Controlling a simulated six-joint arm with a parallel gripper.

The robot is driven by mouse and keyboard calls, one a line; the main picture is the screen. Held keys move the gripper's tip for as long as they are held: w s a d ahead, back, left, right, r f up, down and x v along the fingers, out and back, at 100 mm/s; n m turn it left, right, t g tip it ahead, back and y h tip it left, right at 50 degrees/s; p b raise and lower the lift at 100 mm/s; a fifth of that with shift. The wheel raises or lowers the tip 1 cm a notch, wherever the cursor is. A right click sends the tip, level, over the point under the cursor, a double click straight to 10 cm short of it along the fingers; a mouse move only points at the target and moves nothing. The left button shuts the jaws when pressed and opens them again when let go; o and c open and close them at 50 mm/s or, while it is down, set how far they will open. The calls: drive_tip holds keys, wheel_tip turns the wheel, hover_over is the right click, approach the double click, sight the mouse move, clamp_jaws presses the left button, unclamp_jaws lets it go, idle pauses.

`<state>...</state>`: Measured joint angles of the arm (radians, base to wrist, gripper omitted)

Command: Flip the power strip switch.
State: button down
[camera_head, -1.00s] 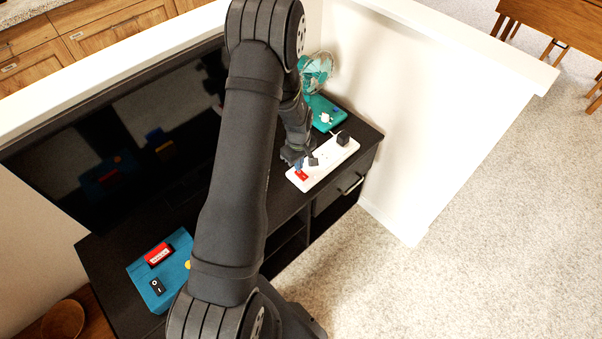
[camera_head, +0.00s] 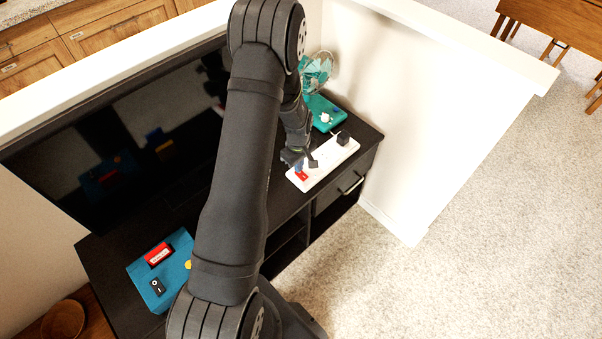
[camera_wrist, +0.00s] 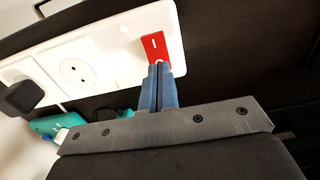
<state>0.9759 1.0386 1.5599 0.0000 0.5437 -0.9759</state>
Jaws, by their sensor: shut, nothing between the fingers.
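The white power strip (camera_head: 328,163) lies on the black cabinet top, near its front edge. Its red rocker switch (camera_head: 301,175) is at the left end; it also shows in the wrist view (camera_wrist: 154,46) with a white line mark on it. My gripper (camera_wrist: 159,68) is shut and empty, its blue fingertips together. In the wrist view the tips overlap the lower end of the red switch; I cannot tell whether they press on it. In the head view my gripper (camera_head: 299,165) is at the switch end of the strip, and part of it is hidden behind my arm.
A black plug (camera_head: 342,138) sits in the strip's far end. A teal box (camera_head: 323,112) and a teal fan (camera_head: 316,70) stand behind it. A blue box (camera_head: 166,272) with a red switch is at the cabinet's left. A dark screen (camera_head: 120,140) runs along the back.

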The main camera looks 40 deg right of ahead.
drive_tip(key=shift+f, duration=0.45)
drive_tip(key=shift+r, duration=3.5)
drive_tip(key=shift+f, duration=3.5)
drive_tip(key=shift+r, duration=0.1)
